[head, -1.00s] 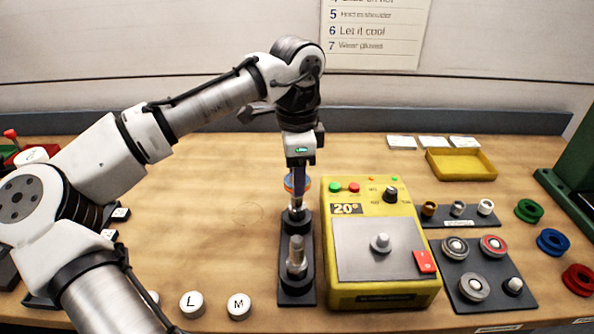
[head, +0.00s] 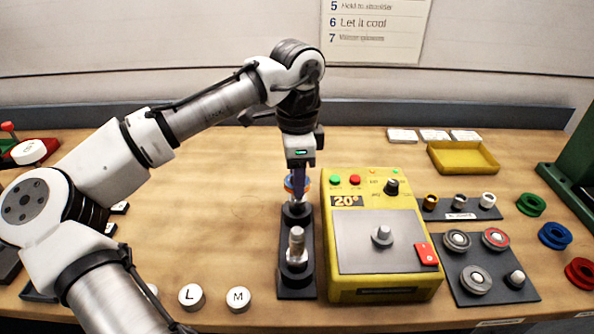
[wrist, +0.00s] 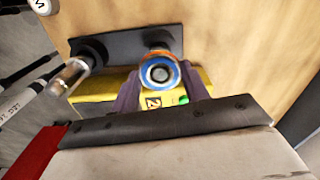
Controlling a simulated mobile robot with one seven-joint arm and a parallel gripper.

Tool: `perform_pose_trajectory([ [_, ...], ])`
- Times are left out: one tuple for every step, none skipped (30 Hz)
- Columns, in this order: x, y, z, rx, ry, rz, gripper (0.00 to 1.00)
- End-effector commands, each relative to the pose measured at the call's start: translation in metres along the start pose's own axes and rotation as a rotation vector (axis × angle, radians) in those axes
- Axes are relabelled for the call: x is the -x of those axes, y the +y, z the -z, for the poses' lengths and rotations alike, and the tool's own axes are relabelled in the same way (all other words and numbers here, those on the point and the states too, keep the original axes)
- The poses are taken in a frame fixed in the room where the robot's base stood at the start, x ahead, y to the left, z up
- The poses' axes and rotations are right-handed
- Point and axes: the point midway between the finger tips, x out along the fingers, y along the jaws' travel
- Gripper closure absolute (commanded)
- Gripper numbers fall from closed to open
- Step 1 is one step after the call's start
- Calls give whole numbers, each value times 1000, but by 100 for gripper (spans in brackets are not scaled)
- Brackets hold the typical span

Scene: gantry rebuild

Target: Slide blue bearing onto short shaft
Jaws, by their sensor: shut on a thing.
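My gripper (head: 297,181) is shut on the blue bearing (head: 296,187), a blue ring with an orange band. It holds the bearing upright above the rear post of a black two-post stand (head: 296,284). In the wrist view the bearing (wrist: 160,72) sits between the fingers, and a pale round end shows in its dark bore. It looks in line with the rear post (head: 296,208), but I cannot tell whether it is around the shaft. The front shaft (head: 297,245) is bare metal, and it also shows in the wrist view (wrist: 68,77). I cannot tell which shaft is the short one.
A yellow heater box (head: 385,292) stands close to the right of the stand. White caps L (head: 191,297) and M (head: 238,299) stand to the left. A dark tray (head: 511,291) of bearings and green, blue and red rings lie at right.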

Motion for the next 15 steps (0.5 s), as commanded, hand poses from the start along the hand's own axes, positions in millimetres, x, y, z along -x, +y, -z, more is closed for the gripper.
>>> perform_pose_trajectory([
  [0, 0, 0, 0, 0, 0, 84],
  [0, 0, 0, 0, 0, 0, 84],
  [0, 0, 0, 0, 0, 0, 84],
  [0, 0, 0, 0, 0, 0, 51],
  [0, 0, 0, 0, 0, 0, 47],
  [0, 0, 0, 0, 0, 0, 42],
  [0, 0, 0, 0, 0, 0, 38],
  [0, 0, 0, 0, 0, 0, 34],
  [0, 0, 0, 0, 0, 0, 29],
  [0, 0, 0, 0, 0, 0, 29],
  [0, 0, 0, 0, 0, 0, 29],
  [0, 0, 0, 0, 0, 0, 29],
  [0, 0, 0, 0, 0, 0, 29],
  [0, 0, 0, 0, 0, 0, 29],
  [0, 0, 0, 0, 0, 0, 29],
])
